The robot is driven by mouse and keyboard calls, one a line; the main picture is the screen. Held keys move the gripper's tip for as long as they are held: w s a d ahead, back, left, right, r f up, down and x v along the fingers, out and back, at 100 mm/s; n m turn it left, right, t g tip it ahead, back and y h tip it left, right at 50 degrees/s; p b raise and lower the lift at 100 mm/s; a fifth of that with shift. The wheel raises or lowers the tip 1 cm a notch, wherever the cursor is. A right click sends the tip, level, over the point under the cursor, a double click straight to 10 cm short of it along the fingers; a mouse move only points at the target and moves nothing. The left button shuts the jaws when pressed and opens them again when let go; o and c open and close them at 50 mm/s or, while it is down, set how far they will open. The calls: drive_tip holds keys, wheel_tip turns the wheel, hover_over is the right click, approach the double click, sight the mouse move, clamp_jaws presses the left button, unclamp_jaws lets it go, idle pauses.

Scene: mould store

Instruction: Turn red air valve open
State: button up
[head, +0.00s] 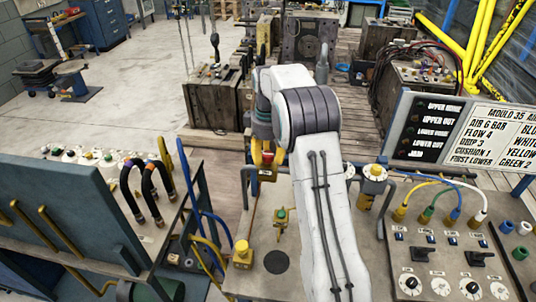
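The red air valve (267,157) shows as a small red part with yellow around it, on a pipe at the far edge of the bench, left of my arm. My white arm reaches over the bench from the bottom of the head view, and its end bends down at the valve. My gripper (263,142) is right above or at the red part. Its fingers are too small and partly hidden, so I cannot tell whether they touch the valve or how wide they stand.
A yellow block (242,252) and a yellow unit with a green knob (281,216) stand on the bench left of my arm. A blue-grey panel (60,210) stands at left.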

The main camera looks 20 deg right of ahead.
sight(268, 154)
drive_tip(key=o, duration=0.3)
drive_tip(key=shift+r, duration=0.15)
drive_tip(key=shift+w, duration=0.1)
drive_tip(key=shift+r, duration=5.95)
